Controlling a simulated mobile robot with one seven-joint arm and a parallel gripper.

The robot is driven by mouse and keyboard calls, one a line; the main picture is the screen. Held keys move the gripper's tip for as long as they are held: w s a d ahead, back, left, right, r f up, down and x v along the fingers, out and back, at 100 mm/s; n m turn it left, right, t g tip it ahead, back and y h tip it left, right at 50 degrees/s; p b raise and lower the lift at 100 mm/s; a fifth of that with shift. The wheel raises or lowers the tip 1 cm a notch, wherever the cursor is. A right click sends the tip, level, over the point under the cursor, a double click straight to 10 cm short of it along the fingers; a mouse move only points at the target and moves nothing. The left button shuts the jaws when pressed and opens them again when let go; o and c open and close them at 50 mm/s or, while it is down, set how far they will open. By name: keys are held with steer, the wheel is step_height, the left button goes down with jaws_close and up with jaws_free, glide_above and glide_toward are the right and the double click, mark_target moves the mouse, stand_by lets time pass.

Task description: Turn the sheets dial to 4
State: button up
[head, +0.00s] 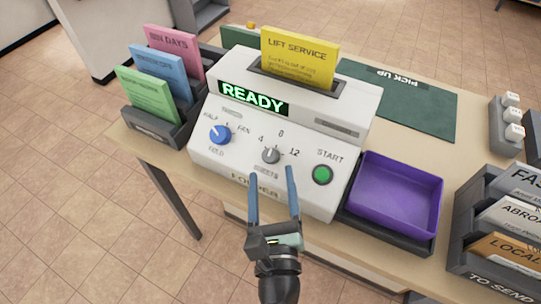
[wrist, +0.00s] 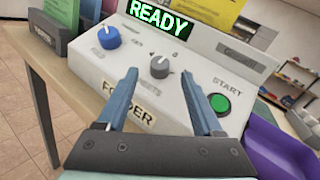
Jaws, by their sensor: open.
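The grey sheets dial (head: 271,155) is on the sloped front panel of the white folder machine (head: 225,165), with the marks 4, 8 and 12 around it. Its pointer direction is too small to tell surely. It also shows in the wrist view (wrist: 160,67), just ahead of and between my fingers. My gripper (head: 274,172) is open and empty, in front of the panel below the dial, apart from it. The blue fold dial (head: 220,134) is to the left, and the green start button (head: 322,174) is to the right. The display reads READY (head: 253,98).
A yellow Lift Service stack (head: 297,58) stands in the machine's top slot. A rack (head: 155,130) of coloured papers is at left. A purple tray (head: 397,198) sits at right, with a To Send sorter (head: 480,262) beyond it. Space before the panel is open.

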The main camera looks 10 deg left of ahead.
mark_target(270, 161)
steer(key=shift+p+x, duration=0.35)
steer(key=shift+x, duration=1.7)
jaws_close()
